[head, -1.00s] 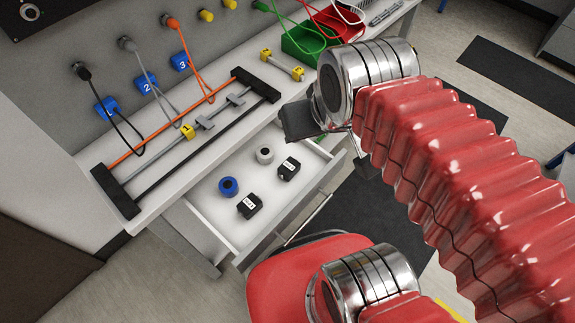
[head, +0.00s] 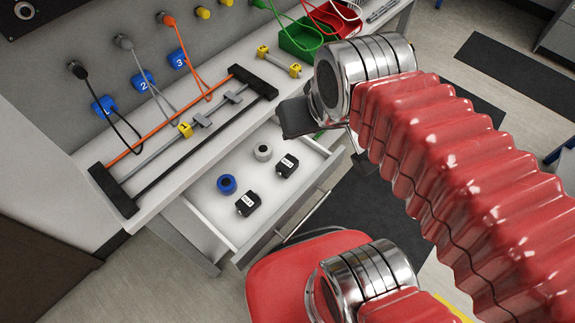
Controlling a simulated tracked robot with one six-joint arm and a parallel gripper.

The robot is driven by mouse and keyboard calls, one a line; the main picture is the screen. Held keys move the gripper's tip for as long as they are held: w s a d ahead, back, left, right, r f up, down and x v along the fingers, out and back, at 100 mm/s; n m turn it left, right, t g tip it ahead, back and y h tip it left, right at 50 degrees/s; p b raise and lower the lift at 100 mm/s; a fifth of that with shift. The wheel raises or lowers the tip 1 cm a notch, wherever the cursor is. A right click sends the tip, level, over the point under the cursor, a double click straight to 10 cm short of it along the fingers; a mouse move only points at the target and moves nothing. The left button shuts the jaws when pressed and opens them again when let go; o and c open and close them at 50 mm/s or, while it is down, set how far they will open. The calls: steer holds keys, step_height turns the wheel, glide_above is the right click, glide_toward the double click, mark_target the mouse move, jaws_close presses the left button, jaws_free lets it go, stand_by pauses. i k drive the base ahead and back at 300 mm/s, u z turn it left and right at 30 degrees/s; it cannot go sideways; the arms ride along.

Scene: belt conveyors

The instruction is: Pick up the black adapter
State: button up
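Two small black blocks with white labels lie in the open white drawer; both could be the black adapter. One black block (head: 248,205) is nearer the front left and the other (head: 287,166) is farther right. A blue round piece (head: 227,184) and a grey round piece (head: 263,152) lie beside them in the drawer. My gripper seems to be the dark part (head: 297,118) at the end of my red-sleeved arm, above and beyond the drawer's far end.
The drawer (head: 208,212) juts out below the workbench. On the bench are a frame of rods with black end bars (head: 113,190), a yellow-ended rod (head: 280,62), a green bin (head: 300,40) and a red bin (head: 335,20). Cables hang from the wall.

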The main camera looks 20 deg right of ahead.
mark_target(289, 164)
steer(key=u, duration=0.55)
steer(key=k, duration=1.3)
steer(key=u, duration=1.15)
steer(key=i, duration=0.95)
steer(key=u, duration=0.1)
